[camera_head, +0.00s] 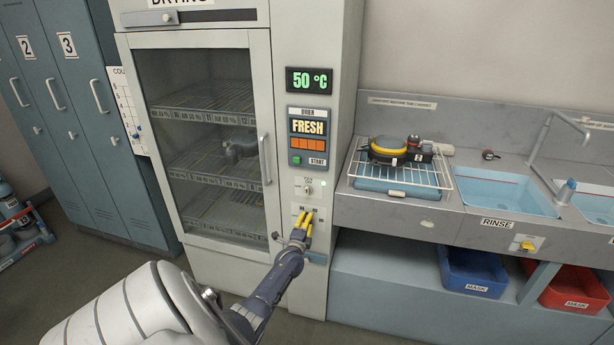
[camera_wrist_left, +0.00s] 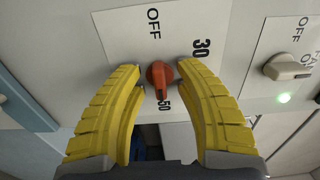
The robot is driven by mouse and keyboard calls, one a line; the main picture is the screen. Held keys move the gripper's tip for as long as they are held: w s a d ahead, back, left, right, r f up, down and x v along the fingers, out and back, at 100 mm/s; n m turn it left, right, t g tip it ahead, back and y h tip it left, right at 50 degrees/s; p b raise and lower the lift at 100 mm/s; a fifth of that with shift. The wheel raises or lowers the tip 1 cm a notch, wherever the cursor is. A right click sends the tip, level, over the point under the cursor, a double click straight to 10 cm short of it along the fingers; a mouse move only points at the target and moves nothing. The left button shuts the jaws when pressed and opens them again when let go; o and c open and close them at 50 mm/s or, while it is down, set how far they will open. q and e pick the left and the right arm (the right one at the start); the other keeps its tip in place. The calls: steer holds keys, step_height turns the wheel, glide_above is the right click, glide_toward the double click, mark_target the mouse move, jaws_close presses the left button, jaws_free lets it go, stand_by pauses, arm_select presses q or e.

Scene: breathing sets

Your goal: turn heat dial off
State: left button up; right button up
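The heat dial is a red knob (camera_wrist_left: 160,76) on a white plate marked OFF, 30 and 50. In the left wrist view its dark pointer faces down, toward the 50 mark. My left gripper (camera_wrist_left: 162,90) is open, its yellow fingers on either side of the knob with gaps between. In the head view my left gripper (camera_head: 304,216) is at the low part of the cabinet's control panel and hides the dial. The drying cabinet's display (camera_head: 309,80) reads 50 °C. My right gripper is not in view.
The cabinet door handle (camera_head: 264,160) is left of the panel. A wire rack (camera_head: 432,176) and sink (camera_head: 505,195) stand at right.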

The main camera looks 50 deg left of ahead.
arm_select(q)
steer(key=shift+o, duration=0.4)
jaws_close()
